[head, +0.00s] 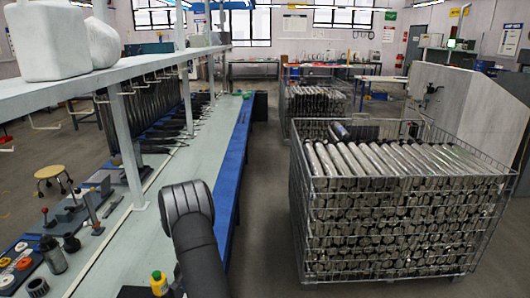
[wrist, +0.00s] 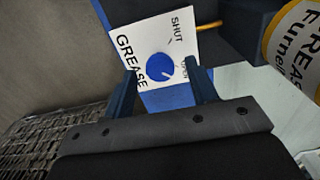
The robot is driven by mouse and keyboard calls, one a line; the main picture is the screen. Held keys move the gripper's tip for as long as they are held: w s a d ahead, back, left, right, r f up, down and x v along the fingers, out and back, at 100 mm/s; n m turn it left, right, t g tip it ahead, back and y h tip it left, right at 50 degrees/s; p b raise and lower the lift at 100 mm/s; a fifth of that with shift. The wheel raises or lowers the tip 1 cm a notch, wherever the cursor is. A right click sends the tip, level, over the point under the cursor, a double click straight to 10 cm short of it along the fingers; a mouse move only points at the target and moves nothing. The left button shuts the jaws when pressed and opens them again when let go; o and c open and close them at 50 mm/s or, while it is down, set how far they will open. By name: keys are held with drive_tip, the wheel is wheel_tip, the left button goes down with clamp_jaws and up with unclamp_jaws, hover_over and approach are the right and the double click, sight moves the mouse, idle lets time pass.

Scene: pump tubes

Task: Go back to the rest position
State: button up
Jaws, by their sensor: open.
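My gripper (wrist: 161,64) is open in the wrist view, its two dark blue fingers apart. Between and beyond the fingertips is a blue round knob (wrist: 158,67) on a white panel (wrist: 150,42) marked GREASE, SHUT and OPEN. A pale mark shows at the knob's lower right, towards the word OPEN. Nothing is visibly held. I cannot tell whether the fingers touch the knob. In the head view my dark arm rises at the lower middle over the bench; the gripper is not seen there.
A grease container (wrist: 293,45) with a yellow and white label stands close at the right in the wrist view. The bench (head: 185,175) runs away under a white shelf (head: 150,78). A wire crate (head: 300,215) full of metal tubes stands to the right across an aisle.

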drive_tip(key=shift+f, duration=0.4)
wheel_tip(320, 180, up, 17)
wheel_tip(320, 180, down, 18)
drive_tip(key=shift+r, duration=0.25)
drive_tip(key=shift+r+n, duration=0.25)
drive_tip(key=shift+n, duration=0.25)
drive_tip(key=n, duration=1)
drive_tip(key=shift+n, duration=2)
